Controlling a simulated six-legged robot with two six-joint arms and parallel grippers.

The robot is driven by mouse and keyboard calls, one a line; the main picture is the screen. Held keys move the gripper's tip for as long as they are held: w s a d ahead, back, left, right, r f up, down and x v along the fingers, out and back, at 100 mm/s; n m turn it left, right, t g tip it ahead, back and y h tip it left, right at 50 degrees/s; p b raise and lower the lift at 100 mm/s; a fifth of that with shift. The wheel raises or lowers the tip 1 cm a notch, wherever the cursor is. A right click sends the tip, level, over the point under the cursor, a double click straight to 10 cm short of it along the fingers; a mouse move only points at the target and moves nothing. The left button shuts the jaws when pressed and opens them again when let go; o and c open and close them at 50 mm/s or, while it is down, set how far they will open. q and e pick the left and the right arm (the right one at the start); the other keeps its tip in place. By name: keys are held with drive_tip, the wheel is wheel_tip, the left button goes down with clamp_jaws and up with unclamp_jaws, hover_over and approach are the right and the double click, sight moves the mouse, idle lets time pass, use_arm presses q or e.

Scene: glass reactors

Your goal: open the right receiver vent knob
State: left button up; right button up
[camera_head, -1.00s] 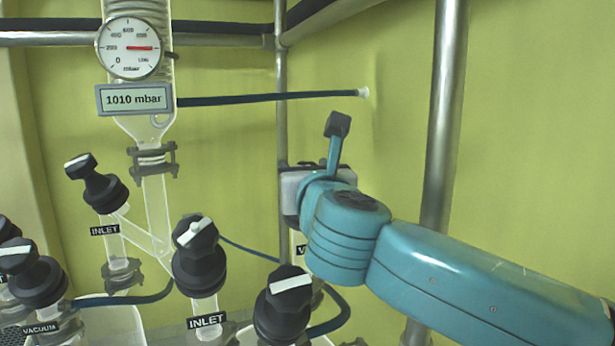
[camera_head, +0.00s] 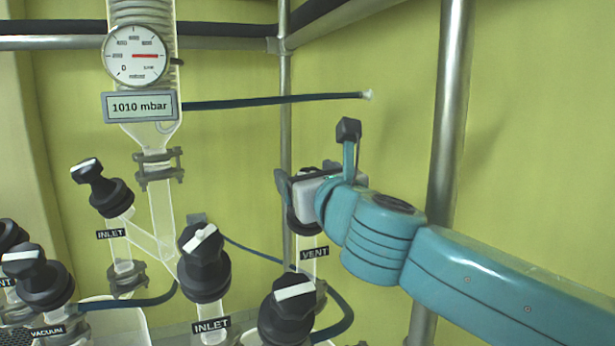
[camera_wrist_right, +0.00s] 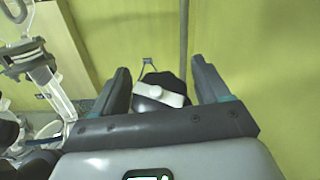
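The vent knob is black, stands above a VENT label (camera_head: 314,253) on a glass stem, and is mostly hidden behind my right gripper in the head view; its lower dark part (camera_head: 304,218) shows. In the right wrist view the black knob with a white bar (camera_wrist_right: 160,95) sits between the two fingers. My right gripper (camera_head: 306,180) is open around the knob, with a visible gap on both sides in the wrist view (camera_wrist_right: 160,72). I cannot tell whether either finger touches it. My left gripper is not in view.
Several other black knobs stand close by, including two INLET knobs (camera_head: 204,262) (camera_head: 104,188) and a VACUUM knob (camera_head: 37,278). A front knob (camera_head: 287,310) stands below the vent. A metal post (camera_head: 447,120) rises behind my right arm. The gauge display (camera_head: 140,106) reads 1010 mbar.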

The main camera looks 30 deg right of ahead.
drive_tip(key=b+v, duration=0.2)
drive_tip(key=v, duration=1.4)
drive_tip(key=shift+b, duration=0.3)
drive_tip(key=shift+s+a+f, duration=0.1)
drive_tip(key=shift+f, duration=0.05)
